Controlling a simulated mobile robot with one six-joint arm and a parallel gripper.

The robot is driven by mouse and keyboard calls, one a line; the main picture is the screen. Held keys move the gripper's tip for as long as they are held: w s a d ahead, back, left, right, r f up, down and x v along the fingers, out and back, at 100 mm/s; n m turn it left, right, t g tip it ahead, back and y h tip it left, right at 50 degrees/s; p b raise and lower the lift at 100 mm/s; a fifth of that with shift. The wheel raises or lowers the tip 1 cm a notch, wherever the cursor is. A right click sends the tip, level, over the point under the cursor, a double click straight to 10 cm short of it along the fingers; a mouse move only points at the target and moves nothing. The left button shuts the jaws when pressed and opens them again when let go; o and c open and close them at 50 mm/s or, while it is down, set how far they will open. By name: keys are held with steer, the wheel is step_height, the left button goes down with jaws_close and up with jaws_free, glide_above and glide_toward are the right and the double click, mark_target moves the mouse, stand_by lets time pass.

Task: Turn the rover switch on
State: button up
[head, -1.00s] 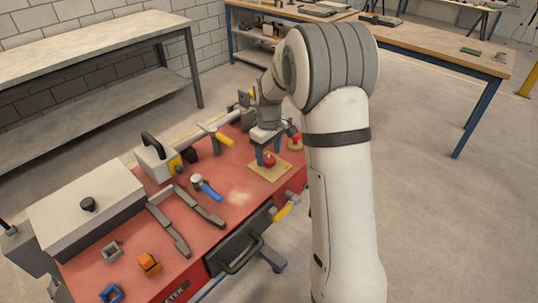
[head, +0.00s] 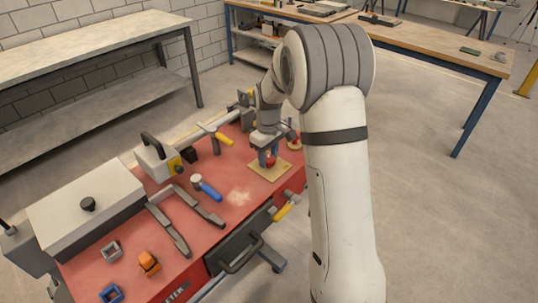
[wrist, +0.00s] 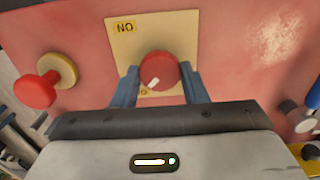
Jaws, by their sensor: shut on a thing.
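The rover switch is a round red knob (wrist: 160,72) on a beige square plate (wrist: 122,52) on the red bench top. In the wrist view its white pointer mark slants toward the lower left. The plate carries an upside-down "ON" label (wrist: 124,27) at its upper left and a small, partly hidden mark near the lower left of the knob. My gripper (wrist: 160,80) has its blue fingers shut on the knob, one on each side. In the head view the knob (head: 271,162) shows beside my gripper's fingers, above the plate (head: 268,174).
A red mushroom button (wrist: 36,90) stands left of the plate in the wrist view. A blue-handled hammer (head: 207,188), grey rails (head: 168,232) and a yellow-handled lever (head: 222,138) are on the red bench (head: 215,235). A drawer handle (head: 242,255) projects at the front.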

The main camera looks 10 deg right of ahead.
steer(key=shift+m, duration=0.4)
steer(key=m, duration=0.3)
steer(key=shift+w+m+b, duration=0.1)
steer(key=shift+m+b, duration=0.2)
steer(key=shift+m, duration=0.1)
steer(key=m, duration=0.9)
steer(key=shift+r+b, duration=0.1)
steer(key=shift+b, duration=0.25)
steer(key=m, duration=0.4)
steer(key=shift+m, duration=0.3)
steer(key=o, duration=1)
steer(key=shift+c, duration=0.2)
